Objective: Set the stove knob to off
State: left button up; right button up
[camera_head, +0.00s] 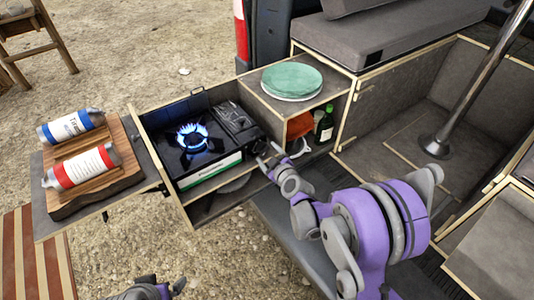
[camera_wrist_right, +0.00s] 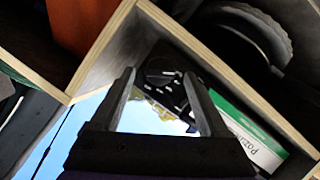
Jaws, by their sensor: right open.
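The black camping stove (camera_head: 212,165) sits in a pull-out wooden drawer, with a blue flame (camera_head: 191,134) burning on its burner. A green and white label is on its front. My right gripper (camera_head: 267,153) is open at the stove's right front corner. In the right wrist view, its fingers (camera_wrist_right: 162,82) frame a dark area with pale marks on the stove's front. The knob may be there, but its outline and setting are too dark to tell. I cannot tell whether the fingers touch it. My left gripper (camera_head: 160,287) is partly in view at the bottom edge, away from the stove.
A wooden board (camera_head: 92,182) with blue and red canisters lies on a side shelf left of the stove. Right of it, green plates (camera_head: 291,80) sit on a cabinet holding a green bottle (camera_head: 324,124). Wooden drawer walls enclose the stove. A metal post (camera_head: 480,80) stands at right.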

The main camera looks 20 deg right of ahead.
jog(key=shift+w+f, duration=0.2)
jog(key=shift+w, duration=0.35)
grip_shut()
